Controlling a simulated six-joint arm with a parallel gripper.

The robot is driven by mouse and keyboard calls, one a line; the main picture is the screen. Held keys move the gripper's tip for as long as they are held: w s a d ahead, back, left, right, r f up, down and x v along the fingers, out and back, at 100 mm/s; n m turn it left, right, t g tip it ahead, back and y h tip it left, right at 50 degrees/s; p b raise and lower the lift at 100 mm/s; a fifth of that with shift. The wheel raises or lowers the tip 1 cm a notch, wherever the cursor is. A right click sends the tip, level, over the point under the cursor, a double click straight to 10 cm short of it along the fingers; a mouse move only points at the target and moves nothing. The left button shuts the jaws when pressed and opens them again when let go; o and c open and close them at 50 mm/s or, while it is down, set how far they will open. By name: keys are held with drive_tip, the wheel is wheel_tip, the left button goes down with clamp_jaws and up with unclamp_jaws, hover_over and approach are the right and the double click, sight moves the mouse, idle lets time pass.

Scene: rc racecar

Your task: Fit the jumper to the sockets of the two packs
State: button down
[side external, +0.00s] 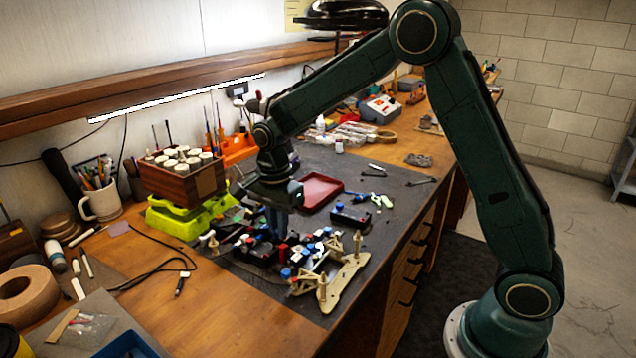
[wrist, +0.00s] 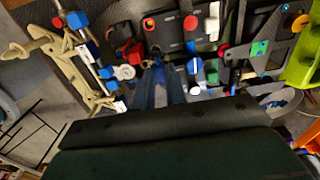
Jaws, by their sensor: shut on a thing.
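My gripper (side external: 279,232) points down into a crowded group of parts on the dark mat. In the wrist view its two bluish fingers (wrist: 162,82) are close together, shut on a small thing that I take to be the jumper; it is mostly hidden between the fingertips. A black block (wrist: 180,32) with red and blue fittings lies just beyond the fingers, and a smaller dark block (wrist: 122,38) lies to its left. These look like the packs, but I cannot make out their sockets. I cannot tell whether the held thing touches either block.
A beige chassis frame (side external: 343,280) with upright posts stands close on the right. Another black block with a blue fitting (side external: 350,216) lies behind it. A red tray (side external: 318,191) and a lime-green stand (side external: 185,213) are near.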

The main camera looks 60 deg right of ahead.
drive_tip(key=shift+f, duration=0.85)
drive_tip(key=c, duration=1.3)
unclamp_jaws()
drive_tip(key=shift+c, duration=0.2)
drive_tip(key=shift+r, duration=0.15)
wheel_tip(320, 180, up, 14)
drive_tip(key=shift+f, duration=0.2)
